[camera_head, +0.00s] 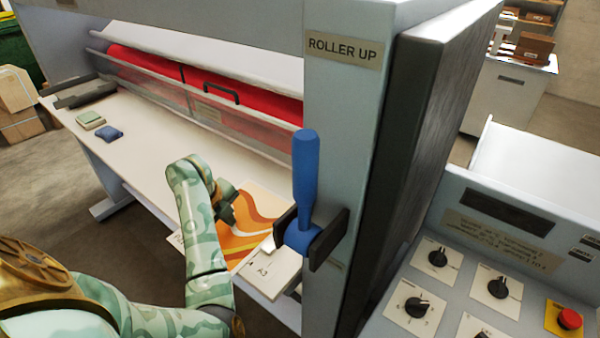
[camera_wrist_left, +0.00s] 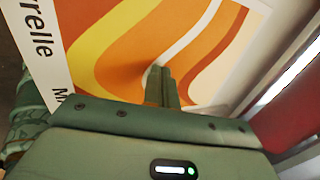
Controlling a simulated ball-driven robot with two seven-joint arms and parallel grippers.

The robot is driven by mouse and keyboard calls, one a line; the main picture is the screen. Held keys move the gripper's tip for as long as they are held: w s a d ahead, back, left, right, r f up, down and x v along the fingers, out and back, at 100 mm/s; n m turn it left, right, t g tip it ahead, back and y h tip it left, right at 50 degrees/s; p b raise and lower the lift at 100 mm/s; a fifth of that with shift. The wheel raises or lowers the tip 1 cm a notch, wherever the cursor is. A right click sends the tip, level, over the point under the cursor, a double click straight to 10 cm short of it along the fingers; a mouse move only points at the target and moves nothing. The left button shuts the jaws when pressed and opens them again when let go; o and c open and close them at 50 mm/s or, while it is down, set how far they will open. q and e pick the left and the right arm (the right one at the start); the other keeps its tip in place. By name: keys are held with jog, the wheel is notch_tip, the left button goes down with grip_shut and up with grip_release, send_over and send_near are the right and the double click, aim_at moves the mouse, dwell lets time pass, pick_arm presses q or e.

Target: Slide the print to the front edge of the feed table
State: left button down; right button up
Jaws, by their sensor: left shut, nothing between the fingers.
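The print (camera_head: 262,207), a sheet with orange, yellow and white wavy bands and a pale border, lies flat on the right part of the white feed table (camera_head: 150,128). My left arm hides part of it and of the table's front edge, so I cannot tell how its near side meets that edge. My left gripper (camera_head: 230,212) is shut and empty, pointing down at the print. In the left wrist view its fingertips (camera_wrist_left: 160,72) are together over the orange bands of the print (camera_wrist_left: 112,62), at or just above the surface. My right gripper is not in view.
The laminator's red roller (camera_head: 260,103) lies behind a clear guard with a black handle. A blue lever (camera_head: 306,180) stands upright near the print, under a "ROLLER UP" label. The table's middle is clear.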

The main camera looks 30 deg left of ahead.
pick_arm(q)
jog(key=shift+r+p, duration=0.3)
jog(key=shift+r, duration=0.3)
jog(key=shift+r, duration=0.1)
notch_tip(320, 180, up, 5)
jog(key=p, duration=0.4)
